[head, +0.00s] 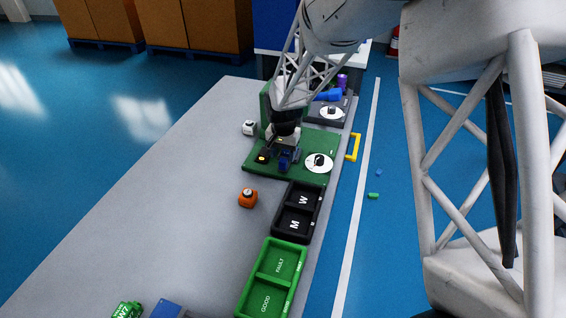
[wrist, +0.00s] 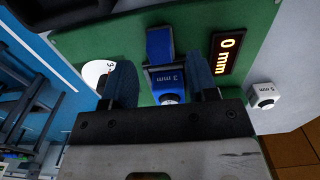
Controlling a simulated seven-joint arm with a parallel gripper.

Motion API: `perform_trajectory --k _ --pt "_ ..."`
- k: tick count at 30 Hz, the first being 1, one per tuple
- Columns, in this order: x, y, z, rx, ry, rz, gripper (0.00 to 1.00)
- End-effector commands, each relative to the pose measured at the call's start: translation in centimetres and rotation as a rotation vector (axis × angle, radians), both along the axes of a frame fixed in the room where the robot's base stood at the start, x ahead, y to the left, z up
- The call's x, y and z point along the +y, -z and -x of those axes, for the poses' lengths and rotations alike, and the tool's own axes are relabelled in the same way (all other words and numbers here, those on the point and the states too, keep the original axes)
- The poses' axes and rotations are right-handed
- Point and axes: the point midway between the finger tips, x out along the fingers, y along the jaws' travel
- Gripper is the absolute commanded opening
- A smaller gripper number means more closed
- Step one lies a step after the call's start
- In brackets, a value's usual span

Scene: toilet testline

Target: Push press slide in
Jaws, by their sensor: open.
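My gripper (head: 284,152) is over the green press station (head: 262,168), pointing down. In the wrist view my gripper (wrist: 161,74) is open, its dark fingers on either side of a blue block marked "3 mm" (wrist: 172,79). I cannot tell whether the fingers touch it. A blue upright part (wrist: 160,43) stands just beyond the block, on the green plate. I cannot tell which blue part is the press slide. A display (wrist: 227,53) beside them reads "0 mm". The lower part of the block is hidden by my gripper.
A white dial disc (head: 318,163) is at the station's right. A white block (head: 249,128) and an orange block (head: 248,197) stand on the grey table. Black (head: 279,227) and green (head: 251,289) bins line the right edge. The table's left side is clear.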

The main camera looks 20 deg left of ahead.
Motion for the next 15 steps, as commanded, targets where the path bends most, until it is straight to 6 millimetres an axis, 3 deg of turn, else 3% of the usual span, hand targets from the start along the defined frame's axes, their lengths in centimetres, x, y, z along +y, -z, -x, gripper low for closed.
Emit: perform_trajectory --k 9,15 --pt "0.0 3.5 0.0 0.001 0.0 0.001 0.53" --pt "0.0 4.2 0.0 0.0 0.0 -0.001 0.53"
